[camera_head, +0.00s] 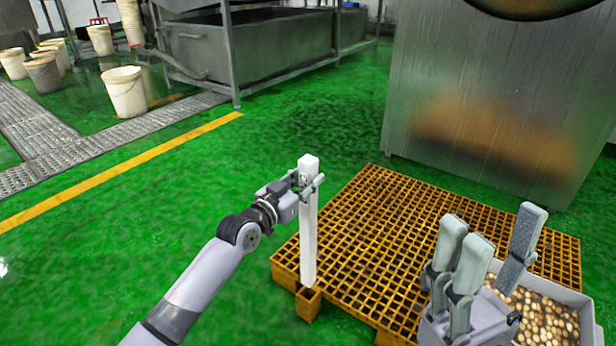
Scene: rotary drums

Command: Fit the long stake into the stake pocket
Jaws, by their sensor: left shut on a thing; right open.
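The long stake (309,235) is a white square bar standing about upright at the near left corner of the yellow grating pallet (400,232). My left gripper (306,187) is shut on it near its top end. The stake pocket (308,303) is a small square orange-brown socket at that corner. The stake's lower end meets the pocket's mouth; I cannot tell whether it is inside or just above. My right gripper (488,243) is open, its fingers pointing up, at the lower right over the pallet, with nothing seen between them.
A grey crate (586,318) of small brown and pale pieces sits at the right, partly behind my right gripper. A large steel machine (490,110) stands behind the pallet. Green floor to the left is free; white buckets (126,95) and a steel tank (270,50) are further back.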

